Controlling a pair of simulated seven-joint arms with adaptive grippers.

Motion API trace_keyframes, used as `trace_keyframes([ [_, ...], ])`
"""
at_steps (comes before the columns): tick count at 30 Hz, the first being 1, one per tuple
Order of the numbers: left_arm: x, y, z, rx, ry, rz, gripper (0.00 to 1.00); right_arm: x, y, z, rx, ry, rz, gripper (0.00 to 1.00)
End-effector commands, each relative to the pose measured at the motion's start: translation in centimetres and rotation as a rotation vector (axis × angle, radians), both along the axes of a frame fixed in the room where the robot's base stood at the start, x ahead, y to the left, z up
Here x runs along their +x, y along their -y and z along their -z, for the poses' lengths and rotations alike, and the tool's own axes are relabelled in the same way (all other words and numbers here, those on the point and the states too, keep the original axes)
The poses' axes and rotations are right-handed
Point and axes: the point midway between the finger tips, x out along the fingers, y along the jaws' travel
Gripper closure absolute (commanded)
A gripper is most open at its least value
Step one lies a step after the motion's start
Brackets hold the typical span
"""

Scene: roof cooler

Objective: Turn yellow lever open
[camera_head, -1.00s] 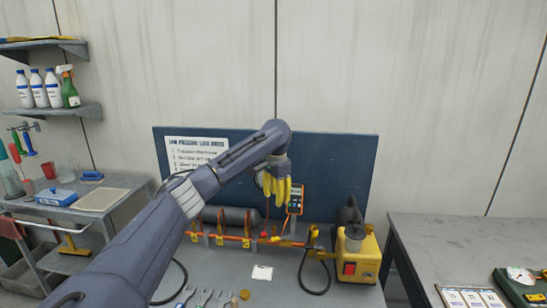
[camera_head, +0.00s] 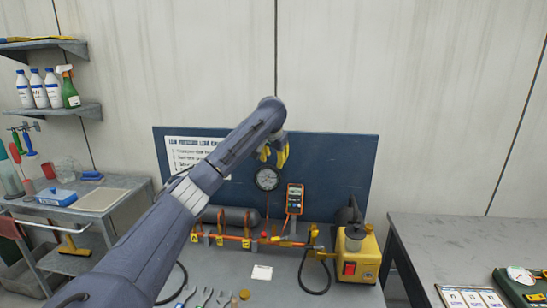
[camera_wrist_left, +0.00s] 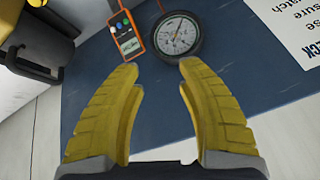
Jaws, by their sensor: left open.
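My left gripper (camera_head: 274,156) is open and empty, raised in front of the upper part of the blue back panel (camera_head: 335,165). In the left wrist view its two yellow fingers (camera_wrist_left: 160,66) are spread with nothing between them. Below it in the head view, an orange pipe assembly (camera_head: 232,237) runs along the bench by a dark cylinder. Small yellow parts (camera_head: 220,240) hang on the pipe. Which of them is the yellow lever is too small to tell. The gripper is well above the pipe and touches nothing.
A round gauge (camera_head: 267,179) and an orange meter (camera_head: 295,199) are at the panel; both show in the left wrist view. A yellow pump (camera_head: 358,256) with a black hose stands right. Wrenches (camera_head: 203,297) and a white card (camera_head: 262,272) lie in front.

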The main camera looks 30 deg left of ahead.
Motion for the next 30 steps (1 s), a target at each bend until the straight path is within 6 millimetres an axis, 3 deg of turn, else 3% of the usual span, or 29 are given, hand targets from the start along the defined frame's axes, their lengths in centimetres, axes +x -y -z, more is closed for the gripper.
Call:
trace_keyframes([
  [16,0.2,0.0,-0.9,-0.010,0.027,-0.008,0.59,0.0,0.0,0.0,0.000,0.000,0.000,0.56],
  [20,0.1,-0.3,-0.9,0.004,0.022,-0.011,0.74,0.0,0.0,0.0,0.000,0.000,0.000,0.56],
  [23,-0.3,0.2,1.0,0.006,-0.044,0.022,0.75,0.0,-0.1,0.0,0.000,0.000,0.000,0.56],
  [30,-3.7,2.9,7.5,-0.027,-0.340,0.315,0.75,0.0,-0.1,0.0,0.001,0.000,0.000,0.56],
])
